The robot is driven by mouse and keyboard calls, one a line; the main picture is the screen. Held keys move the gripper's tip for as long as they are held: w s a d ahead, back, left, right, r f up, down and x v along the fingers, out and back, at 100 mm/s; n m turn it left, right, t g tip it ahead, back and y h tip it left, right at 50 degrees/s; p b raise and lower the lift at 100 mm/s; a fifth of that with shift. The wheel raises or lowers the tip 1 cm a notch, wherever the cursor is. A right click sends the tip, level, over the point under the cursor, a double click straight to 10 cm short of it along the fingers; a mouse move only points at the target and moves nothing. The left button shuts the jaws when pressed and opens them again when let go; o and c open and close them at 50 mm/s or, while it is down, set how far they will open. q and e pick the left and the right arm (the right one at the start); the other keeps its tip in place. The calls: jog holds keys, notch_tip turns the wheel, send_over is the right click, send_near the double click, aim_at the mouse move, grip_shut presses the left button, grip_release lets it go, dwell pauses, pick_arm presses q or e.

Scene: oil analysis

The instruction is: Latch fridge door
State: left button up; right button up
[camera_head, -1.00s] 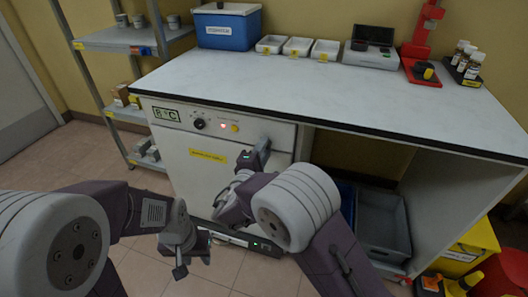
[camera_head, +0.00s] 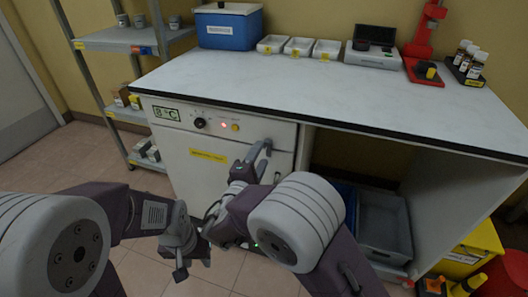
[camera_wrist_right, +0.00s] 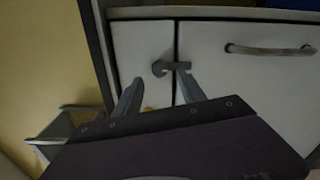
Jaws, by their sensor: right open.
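The white fridge (camera_head: 190,165) stands under the left part of the counter, and its door (camera_wrist_right: 240,80) looks flush with the front. In the right wrist view a grey latch (camera_wrist_right: 160,69) with a short lever sits by the seam between the door and a narrower panel. A bar handle (camera_wrist_right: 270,50) is further right on the door. My right gripper (camera_wrist_right: 158,78) is open, with its fingers spread just before the latch, one overlapping the lever; I cannot tell if they touch. My left gripper (camera_head: 190,266) hangs low before the fridge, its jaws unclear.
The counter (camera_head: 300,90) carries a blue box (camera_head: 228,28), white trays (camera_head: 298,46), a scale (camera_head: 370,55), a red stand (camera_head: 424,45) and bottles (camera_head: 470,60). A grey shelf (camera_head: 110,40) stands left. Grey bins (camera_head: 385,220) lie under the counter; a yellow bin (camera_head: 470,250) is at right.

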jog(key=v, duration=0.4)
jog(key=shift+s, duration=0.3)
